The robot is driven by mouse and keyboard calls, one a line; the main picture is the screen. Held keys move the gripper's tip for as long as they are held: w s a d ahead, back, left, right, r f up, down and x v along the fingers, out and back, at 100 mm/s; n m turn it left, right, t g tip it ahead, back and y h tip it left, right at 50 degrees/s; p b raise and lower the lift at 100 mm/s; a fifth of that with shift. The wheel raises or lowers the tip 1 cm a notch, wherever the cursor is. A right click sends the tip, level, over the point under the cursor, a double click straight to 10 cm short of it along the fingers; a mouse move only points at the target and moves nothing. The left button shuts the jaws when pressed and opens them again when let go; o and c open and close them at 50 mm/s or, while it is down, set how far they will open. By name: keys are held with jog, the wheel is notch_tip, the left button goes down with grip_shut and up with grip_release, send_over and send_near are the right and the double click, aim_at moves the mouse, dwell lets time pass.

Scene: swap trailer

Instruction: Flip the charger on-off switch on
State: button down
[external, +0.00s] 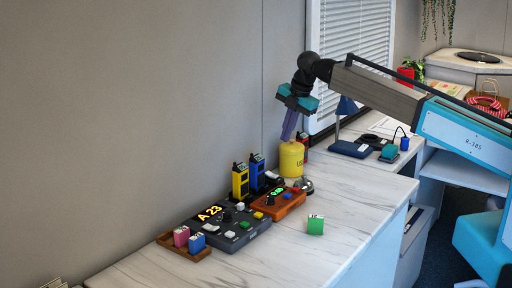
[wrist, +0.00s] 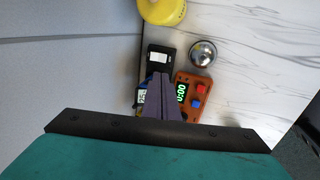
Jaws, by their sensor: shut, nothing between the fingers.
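My gripper (external: 288,137) is shut and empty, its purple fingers pointing down above the back of the counter, near the yellow cylinder. In the wrist view its fingertips (wrist: 161,76) appear over the near end of a black box (wrist: 161,72) with a white patch on top. This may be the charger; I cannot tell for certain, nor read any switch position. A blue radio (external: 257,171) and a yellow radio (external: 240,181) stand upright by the wall. The fingers partly hide the blue radio in the wrist view.
An orange timer box (external: 291,203) and a dark grey console (external: 255,233) sit in front of the radios. A yellow cylinder (external: 291,160) and a silver dome (wrist: 203,53) stand nearby. A tray (external: 197,255) holds two small blocks.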

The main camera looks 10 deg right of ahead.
aim_at(268, 172)
dwell(0.3)
jog(key=shift+w+a+r+b, duration=0.15)
jog(key=shift+w+a+b, duration=0.3)
jog(key=shift+w, duration=0.1)
jog(key=shift+w+a+p+x, duration=0.15)
jog(key=shift+p+x, duration=0.7)
jog(key=shift+x, duration=2.65)
jog(key=shift+w+a+p+x, duration=0.1)
jog(key=shift+p+x, duration=0.7)
jog(key=shift+x, duration=2.7)
jog(key=shift+r, duration=0.15)
